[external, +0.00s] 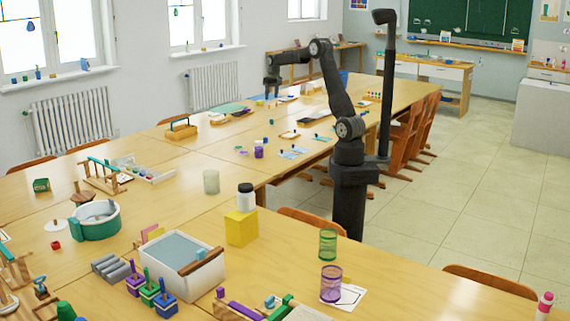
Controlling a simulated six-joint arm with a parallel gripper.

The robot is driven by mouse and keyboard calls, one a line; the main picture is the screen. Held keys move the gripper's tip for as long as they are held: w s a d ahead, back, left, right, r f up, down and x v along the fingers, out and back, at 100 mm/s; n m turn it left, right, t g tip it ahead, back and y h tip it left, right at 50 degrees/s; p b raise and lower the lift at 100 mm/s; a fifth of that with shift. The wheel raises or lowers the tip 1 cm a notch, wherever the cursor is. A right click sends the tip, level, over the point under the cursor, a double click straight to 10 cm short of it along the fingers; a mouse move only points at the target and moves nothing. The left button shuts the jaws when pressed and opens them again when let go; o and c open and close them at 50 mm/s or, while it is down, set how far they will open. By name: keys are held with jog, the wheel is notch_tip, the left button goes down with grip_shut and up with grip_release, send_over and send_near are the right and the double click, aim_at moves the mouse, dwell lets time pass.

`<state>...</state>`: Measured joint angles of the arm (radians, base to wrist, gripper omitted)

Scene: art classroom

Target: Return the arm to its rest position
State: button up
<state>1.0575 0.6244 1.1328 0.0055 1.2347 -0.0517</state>
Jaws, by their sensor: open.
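My gripper (271,94) hangs at the end of my black arm, over the far part of the long wooden table (223,139). The arm rises from its base, bends at the elbow and reaches away to the left. The gripper points down and looks empty and open. It is small in the picture, and its exact height above the table is hard to tell.
A green sheet (230,108) and small items lie near the gripper. Closer stand a white bin (185,270), a yellow block (241,228) with a jar (246,197), and a green pot (97,224). Chairs (410,130) line the right side.

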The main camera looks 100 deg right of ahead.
jog(key=w+a+n, duration=0.3)
jog(key=w+a, duration=0.6)
jog(key=w, duration=0.4)
jog(key=shift+w+a+n+y, duration=0.3)
jog(key=shift+a+n, duration=0.05)
jog(key=shift+n, duration=0.05)
jog(key=shift+s, duration=0.1)
jog(key=s+d+m, duration=0.2)
jog(key=s+d, duration=0.3)
jog(key=s, duration=0.3)
jog(key=s+d+m, duration=0.2)
jog(key=s+d, duration=0.4)
jog(key=s, duration=0.3)
jog(key=shift+d+m, duration=0.3)
